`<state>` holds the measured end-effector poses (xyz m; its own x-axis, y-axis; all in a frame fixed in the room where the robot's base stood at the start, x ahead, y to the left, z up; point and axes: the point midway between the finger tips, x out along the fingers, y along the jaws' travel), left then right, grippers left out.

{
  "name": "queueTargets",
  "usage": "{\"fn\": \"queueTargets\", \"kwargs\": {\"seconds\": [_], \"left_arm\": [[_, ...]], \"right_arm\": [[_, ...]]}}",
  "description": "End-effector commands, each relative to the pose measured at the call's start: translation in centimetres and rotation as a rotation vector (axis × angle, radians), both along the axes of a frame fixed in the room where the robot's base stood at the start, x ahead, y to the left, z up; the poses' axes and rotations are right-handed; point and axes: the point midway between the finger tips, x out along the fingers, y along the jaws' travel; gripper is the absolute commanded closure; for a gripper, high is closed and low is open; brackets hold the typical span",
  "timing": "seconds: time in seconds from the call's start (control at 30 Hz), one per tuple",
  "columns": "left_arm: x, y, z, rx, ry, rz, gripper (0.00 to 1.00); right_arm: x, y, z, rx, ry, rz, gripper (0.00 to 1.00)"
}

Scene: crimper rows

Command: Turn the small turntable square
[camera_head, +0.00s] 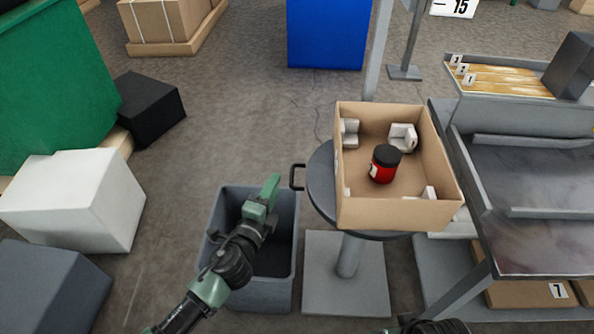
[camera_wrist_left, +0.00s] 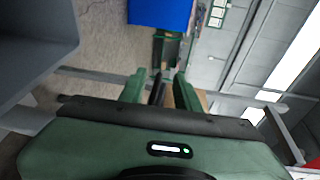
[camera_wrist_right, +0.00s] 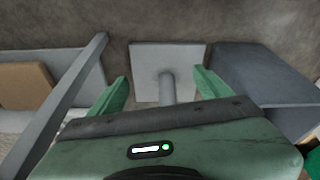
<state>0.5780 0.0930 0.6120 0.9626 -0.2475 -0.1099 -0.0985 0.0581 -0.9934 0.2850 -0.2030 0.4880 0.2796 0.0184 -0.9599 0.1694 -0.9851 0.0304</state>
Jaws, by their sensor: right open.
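The small turntable (camera_head: 321,182) is a dark round disc on a grey pedestal, with a black handle (camera_head: 293,177) sticking out at its left. An open cardboard box (camera_head: 395,213) sits on it, slightly askew. Inside are a red jar (camera_head: 381,172) with a black lid and white corner pads (camera_head: 403,137).
The grey open bin (camera_head: 212,270) stands left of the pedestal foot (camera_head: 318,290). A grey metal rack (camera_head: 520,180) stands close on the box's right. A white block (camera_head: 75,200) and a black block (camera_head: 150,105) lie at the left. The floor behind the bin is clear.

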Motion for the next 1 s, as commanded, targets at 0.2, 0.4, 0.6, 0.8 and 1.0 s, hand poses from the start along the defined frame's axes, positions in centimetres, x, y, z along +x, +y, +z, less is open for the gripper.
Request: {"fn": "queueTargets", "kwargs": {"seconds": [0.2, 0.4, 0.6, 0.8, 1.0], "left_arm": [[1.1, -2.8, -0.5, 0.155, -0.077, -0.147, 0.67], [3.8, -3.9, -0.8, 0.153, -0.078, -0.147, 0.67], [6.5, -5.0, -1.1, 0.150, -0.076, -0.144, 0.67], [7.7, -5.5, -1.2, 0.150, -0.075, -0.144, 0.67], [7.8, -5.5, -1.2, 0.149, -0.075, -0.144, 0.67]], "right_arm": [[0.1, 0.0, -0.5, 0.001, 0.000, 0.000, 0.21], [-0.1, 0.0, 0.6, 0.001, -0.008, 0.000, 0.21], [-0.5, -0.1, 2.5, 0.001, -0.018, -0.001, 0.21], [-0.9, -0.2, 3.6, 0.001, -0.020, -0.002, 0.21], [-0.9, -0.2, 3.7, 0.001, -0.020, -0.002, 0.21]]}}
